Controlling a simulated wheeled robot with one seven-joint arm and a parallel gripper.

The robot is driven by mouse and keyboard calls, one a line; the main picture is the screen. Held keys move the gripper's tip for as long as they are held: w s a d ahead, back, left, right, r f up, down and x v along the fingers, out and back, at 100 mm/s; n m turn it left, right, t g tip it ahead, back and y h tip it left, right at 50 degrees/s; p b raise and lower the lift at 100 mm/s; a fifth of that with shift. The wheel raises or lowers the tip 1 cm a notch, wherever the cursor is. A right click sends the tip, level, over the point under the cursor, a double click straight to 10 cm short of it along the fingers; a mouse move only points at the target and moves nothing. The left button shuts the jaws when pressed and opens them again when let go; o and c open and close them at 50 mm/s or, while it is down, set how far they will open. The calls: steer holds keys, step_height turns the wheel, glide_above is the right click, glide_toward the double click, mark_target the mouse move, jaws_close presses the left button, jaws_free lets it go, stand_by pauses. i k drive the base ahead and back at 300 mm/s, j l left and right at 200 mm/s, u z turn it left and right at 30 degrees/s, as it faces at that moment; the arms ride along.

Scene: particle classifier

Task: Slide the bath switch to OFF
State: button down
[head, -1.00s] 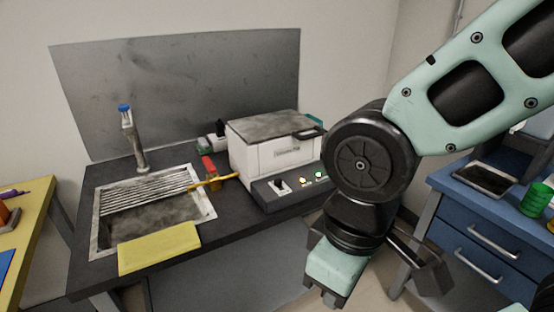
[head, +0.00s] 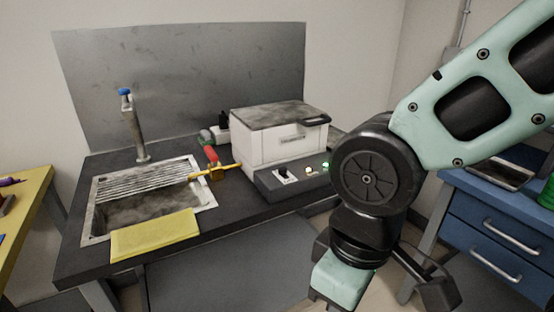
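The bath (head: 277,148) is a white box with a grey lid, standing on the right part of the dark counter. Its dark front panel carries a small switch (head: 283,173) with a pale surround, a pale light and a lit green light. Which way the switch is set is too small to tell. My gripper (head: 385,285) hangs at the lower right, in front of and to the right of the bath, well apart from the switch. My arm covers the panel's right end.
A sink (head: 140,209) with a tap (head: 133,125) and a yellow cloth (head: 155,235) lies at the left of the counter (head: 235,206). A blue drawer unit (head: 490,230) stands at the right, a yellow table (head: 25,215) at the left.

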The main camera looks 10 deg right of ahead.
mark_target(282, 171)
steer(key=i+l+u, duration=0.5)
steer(key=i+l, duration=0.15)
steer(key=l, duration=0.25)
